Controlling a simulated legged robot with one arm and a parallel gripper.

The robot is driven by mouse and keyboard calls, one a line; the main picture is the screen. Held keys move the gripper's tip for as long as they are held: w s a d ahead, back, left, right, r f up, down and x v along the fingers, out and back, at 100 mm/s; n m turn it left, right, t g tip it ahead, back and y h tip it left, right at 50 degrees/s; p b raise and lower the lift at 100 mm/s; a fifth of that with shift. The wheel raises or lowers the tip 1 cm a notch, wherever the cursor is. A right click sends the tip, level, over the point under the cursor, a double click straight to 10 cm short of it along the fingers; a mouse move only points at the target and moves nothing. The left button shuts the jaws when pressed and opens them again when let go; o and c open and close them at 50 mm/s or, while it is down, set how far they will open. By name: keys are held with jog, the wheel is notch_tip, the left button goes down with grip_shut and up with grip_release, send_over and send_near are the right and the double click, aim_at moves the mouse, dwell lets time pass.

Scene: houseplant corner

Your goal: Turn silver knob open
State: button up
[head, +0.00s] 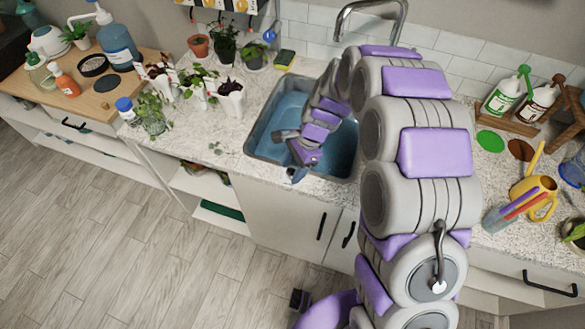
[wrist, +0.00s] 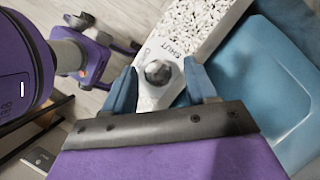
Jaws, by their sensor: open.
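The silver knob (wrist: 158,72) shows in the wrist view on a white plate with the word "SHUT" at its upper right. The plate is at the front rim of the blue sink. My gripper (head: 297,174) is at the sink's front edge in the head view, and its blue fingers also show in the wrist view (wrist: 159,82). The fingers are apart, one on each side of the knob, with gaps visible. In the head view the knob cannot be made out behind my gripper.
The blue sink basin (head: 262,135) lies behind my gripper, with a metal faucet (head: 400,12) at the back. White plant pots (head: 231,103) stand on the speckled counter (head: 200,137) to the left. A yellow watering can (head: 535,190) stands to the right. The wooden floor in front is open.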

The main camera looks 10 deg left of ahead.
jog(key=shift+s+f, duration=0.1)
jog(key=shift+f, duration=0.05)
jog(key=c, duration=1)
jog(key=shift+c, duration=0.2)
jog(key=shift+n+p, duration=0.35)
jog(key=shift+n, duration=0.05)
jog(key=n+h+p, duration=0.1)
jog(key=n+p, duration=0.1)
jog(key=shift+a+n+g, duration=0.1)
jog(key=shift+n+g, duration=0.3)
jog(key=n+h+p, duration=0.1)
jog(key=n, duration=0.1)
jog(key=n+h+p, duration=0.1)
jog(key=n+p, duration=0.1)
jog(key=n, duration=0.1)
jog(key=shift+a+g, duration=0.15)
jog(key=shift+g, duration=0.25)
jog(key=n+p, duration=0.1)
jog(key=n, duration=0.1)
jog(key=n+h+p, duration=0.1)
jog(key=n, duration=0.1)
jog(key=shift+w+a, duration=0.1)
jog(key=shift+w, duration=0.1)
jog(key=n+h+p, duration=0.1)
jog(key=n, duration=0.1)
jog(key=n+t+h+p, duration=0.1)
jog(key=n, duration=0.2)
jog(key=shift+a, duration=0.15)
jog(key=shift+n+p, duration=0.3)
jog(key=shift+n, duration=0.1)
